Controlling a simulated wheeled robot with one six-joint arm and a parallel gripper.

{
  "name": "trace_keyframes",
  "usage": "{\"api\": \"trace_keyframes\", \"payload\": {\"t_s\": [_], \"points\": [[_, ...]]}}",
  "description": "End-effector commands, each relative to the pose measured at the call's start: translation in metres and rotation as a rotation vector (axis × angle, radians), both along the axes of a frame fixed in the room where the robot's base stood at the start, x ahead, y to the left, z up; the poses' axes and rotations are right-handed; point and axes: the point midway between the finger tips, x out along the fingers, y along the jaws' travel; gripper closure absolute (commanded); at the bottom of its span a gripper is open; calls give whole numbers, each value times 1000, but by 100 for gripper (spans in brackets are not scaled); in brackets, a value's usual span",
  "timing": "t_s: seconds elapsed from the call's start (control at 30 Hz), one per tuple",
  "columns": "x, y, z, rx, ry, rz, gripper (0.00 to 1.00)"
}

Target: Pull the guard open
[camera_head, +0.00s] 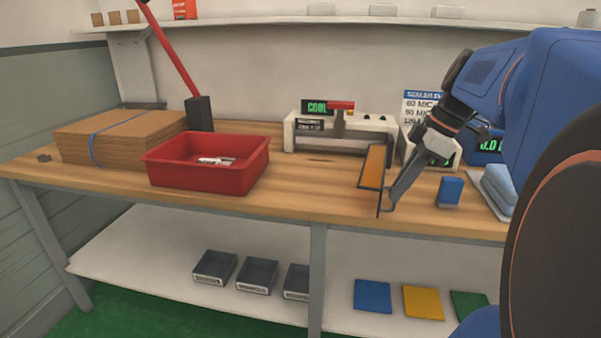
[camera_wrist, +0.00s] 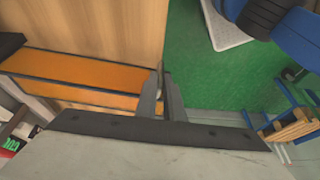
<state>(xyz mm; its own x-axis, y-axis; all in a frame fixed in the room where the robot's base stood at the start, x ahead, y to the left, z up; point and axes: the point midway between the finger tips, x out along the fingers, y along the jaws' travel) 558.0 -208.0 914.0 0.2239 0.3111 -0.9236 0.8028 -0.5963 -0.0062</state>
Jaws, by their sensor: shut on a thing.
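The guard (camera_head: 372,167) is an orange panel with a dark frame, in front of the white sealer machine (camera_head: 358,139) on the workbench. In the wrist view its orange panel (camera_wrist: 85,70) runs from the left toward my fingers. My gripper (camera_head: 383,206) is at the guard's near, lower end, above the front part of the bench. Its two fingers (camera_wrist: 172,93) are close together and shut on the guard's near end. The exact contact is small and partly hidden by the fingers. The guard stands out from the machine toward the bench's front edge.
A red bin (camera_head: 207,175) with small white items and a cardboard stack (camera_head: 115,138) stand left. A blue block (camera_head: 450,191) is just right of my gripper, with a folded blue stack (camera_head: 496,188) beyond. A sign and a green-lit display stand behind my arm.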

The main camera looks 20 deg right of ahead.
Motion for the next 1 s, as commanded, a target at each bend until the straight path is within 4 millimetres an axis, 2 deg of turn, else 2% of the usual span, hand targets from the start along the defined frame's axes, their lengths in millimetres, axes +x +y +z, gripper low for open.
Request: {"api": "trace_keyframes", "payload": {"t_s": [0.4,0.5,0.83,1.0], "points": [[0,-2,0,-1,-1,-1,100],[0,-2,0,-1,-1,-1,74],[0,-2,1,-2,-1,-2,74],[-3,-7,15,-2,-1,-3,74]]}}
